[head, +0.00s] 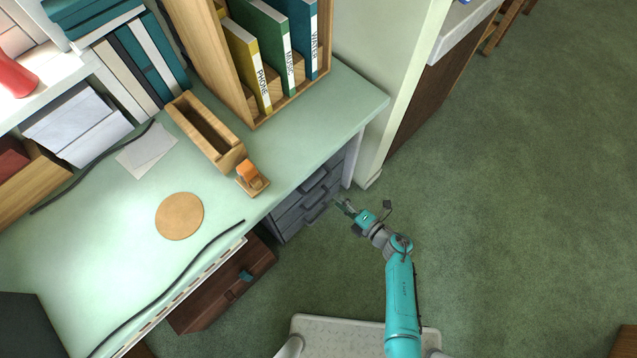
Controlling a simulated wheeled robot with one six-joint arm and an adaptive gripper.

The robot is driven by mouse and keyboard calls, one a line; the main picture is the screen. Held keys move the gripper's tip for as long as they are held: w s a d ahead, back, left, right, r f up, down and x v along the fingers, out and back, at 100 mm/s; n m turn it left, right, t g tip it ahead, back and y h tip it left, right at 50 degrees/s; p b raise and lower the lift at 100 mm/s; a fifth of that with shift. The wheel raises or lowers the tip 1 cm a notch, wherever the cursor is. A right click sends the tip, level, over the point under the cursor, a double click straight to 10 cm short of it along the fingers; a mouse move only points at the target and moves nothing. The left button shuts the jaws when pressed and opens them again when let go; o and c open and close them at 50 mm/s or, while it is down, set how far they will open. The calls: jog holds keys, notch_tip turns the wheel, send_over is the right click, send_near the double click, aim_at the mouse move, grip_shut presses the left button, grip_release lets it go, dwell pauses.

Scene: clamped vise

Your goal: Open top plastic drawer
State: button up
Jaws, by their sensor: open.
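A dark grey plastic drawer unit (289,218) stands under the desk's right end, with several drawers stacked and dark handles on their fronts. Its top drawer (325,171) is partly under the desk edge and looks closed. My gripper (343,206) is open and empty, just to the right of the drawer fronts. It appears apart from the handles, but the exact gap is hard to tell from above. My teal arm reaches up from the bottom of the picture.
The pale green desk (90,235) overhangs the drawers. A brown wooden drawer (225,285) sits left of them. A cream wall post (400,90) stands behind to the right. On the desk are an orange tape dispenser (252,178) and a binder shelf (250,112). Green carpet (500,200) is clear at right.

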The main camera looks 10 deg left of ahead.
aim_at(318, 183)
jog(key=x, duration=1.1)
grip_shut()
